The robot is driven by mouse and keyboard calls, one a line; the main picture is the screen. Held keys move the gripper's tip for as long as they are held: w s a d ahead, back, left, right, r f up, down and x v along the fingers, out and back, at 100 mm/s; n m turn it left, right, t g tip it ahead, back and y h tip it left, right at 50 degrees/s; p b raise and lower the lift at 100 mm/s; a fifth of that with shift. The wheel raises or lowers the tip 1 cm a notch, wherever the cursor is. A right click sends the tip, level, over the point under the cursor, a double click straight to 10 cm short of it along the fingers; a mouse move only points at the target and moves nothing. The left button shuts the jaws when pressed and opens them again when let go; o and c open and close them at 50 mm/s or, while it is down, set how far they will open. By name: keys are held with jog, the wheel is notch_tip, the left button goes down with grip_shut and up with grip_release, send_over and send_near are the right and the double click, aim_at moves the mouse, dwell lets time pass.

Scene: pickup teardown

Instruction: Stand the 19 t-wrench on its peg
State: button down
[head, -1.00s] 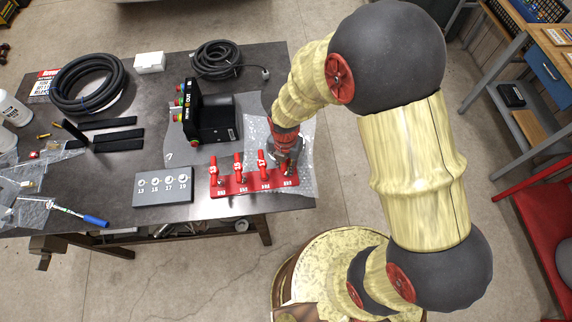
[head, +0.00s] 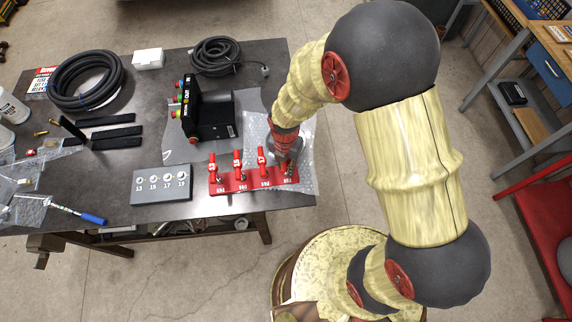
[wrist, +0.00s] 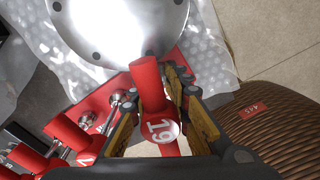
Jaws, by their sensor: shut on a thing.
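My gripper (wrist: 158,112) is shut on the red handle of the 19 t-wrench (wrist: 161,129), whose round end shows the number 19 in the wrist view. In the head view my gripper (head: 287,164) is at the right end of the red rack (head: 250,188). Three other red-handled t-wrenches stand in a row on this rack, among them the nearest one (head: 262,158), left of my gripper. The lower end of the 19 wrench and its peg are hidden, so I cannot tell whether it is seated.
A grey block (head: 150,197) marked 13, 15, 17, 19 lies left of the rack. A black control box (head: 210,118) stands behind. Bubble wrap (head: 306,180) lies under the rack's right end, near the table edge. Hoses (head: 88,105) and tools lie at the left.

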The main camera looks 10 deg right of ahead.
aim_at(286, 164)
jog(key=c, duration=1.6)
grip_release()
jog(key=shift+r, duration=0.1)
jog(key=shift+r+p, duration=2.6)
jog(key=shift+r, duration=0.9)
